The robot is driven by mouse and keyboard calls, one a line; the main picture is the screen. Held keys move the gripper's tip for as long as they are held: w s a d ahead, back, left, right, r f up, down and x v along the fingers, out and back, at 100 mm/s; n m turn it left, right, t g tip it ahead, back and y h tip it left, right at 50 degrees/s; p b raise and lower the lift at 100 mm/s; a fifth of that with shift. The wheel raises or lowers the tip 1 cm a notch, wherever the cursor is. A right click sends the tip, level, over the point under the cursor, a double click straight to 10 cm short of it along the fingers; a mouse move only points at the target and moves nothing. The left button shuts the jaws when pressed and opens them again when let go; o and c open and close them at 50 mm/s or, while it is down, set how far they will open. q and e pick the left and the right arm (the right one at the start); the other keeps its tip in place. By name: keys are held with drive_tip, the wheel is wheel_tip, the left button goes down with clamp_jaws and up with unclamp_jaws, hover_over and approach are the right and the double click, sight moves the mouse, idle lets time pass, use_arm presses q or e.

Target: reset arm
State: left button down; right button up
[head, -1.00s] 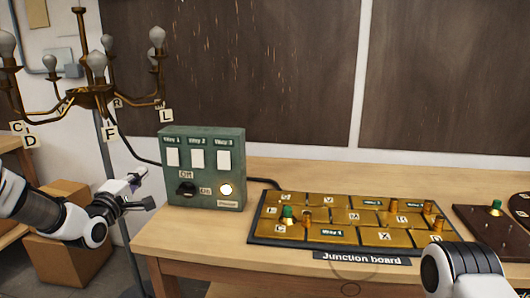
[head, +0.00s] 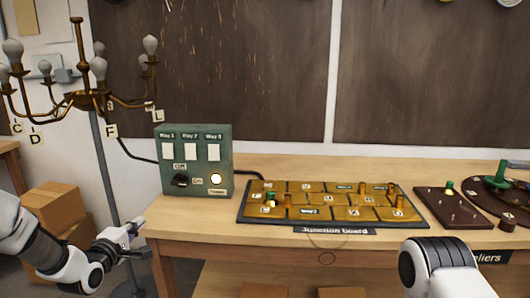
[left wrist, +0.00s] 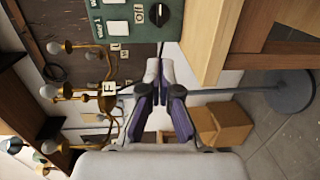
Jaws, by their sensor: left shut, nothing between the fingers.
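My left gripper (head: 136,238) is at the lower left in the head view, left of the table's front corner and below the switch box. It is shut and empty, and it also shows in the left wrist view (left wrist: 159,88). My right arm (head: 440,268) shows at the lower right in front of the table, but its gripper is outside the view. The green switch box (head: 194,160) stands at the table's left end with a black knob and a lit lamp. The junction board (head: 325,203) lies flat to its right, with several pegs on its brass plates.
A brass chandelier (head: 88,99) with lettered tags hangs on the left; its stand's round base (left wrist: 278,91) is on the floor. Cardboard boxes (head: 55,210) sit beneath it. A dark board (head: 453,207) and a round board (head: 508,196) lie at the table's right. The table's front strip (head: 200,222) is clear.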

use_arm(q)
drive_tip(key=s+d+f+m+g+p, duration=0.15)
drive_tip(key=s+d+f+g, duration=0.25)
drive_tip(key=s+f, duration=0.8)
drive_tip(key=s+d+f+m+g, duration=0.2)
drive_tip(key=s+d+f+g, duration=0.3)
drive_tip(key=s+f, duration=0.75)
drive_tip(key=s+f+m+g+y, duration=0.1)
drive_tip(key=s+f+m+g, duration=0.3)
drive_tip(key=s, duration=0.6)
drive_tip(key=s+f+m+g+y, duration=0.1)
drive_tip(key=s+f+m+g, duration=0.2)
drive_tip(key=s+m, duration=0.5)
drive_tip(key=s+f, duration=0.1)
drive_tip(key=s, duration=0.2)
drive_tip(key=shift+s+a+f+g, duration=0.15)
drive_tip(key=shift+a+f+g, duration=0.05)
drive_tip(key=shift+g, duration=0.2)
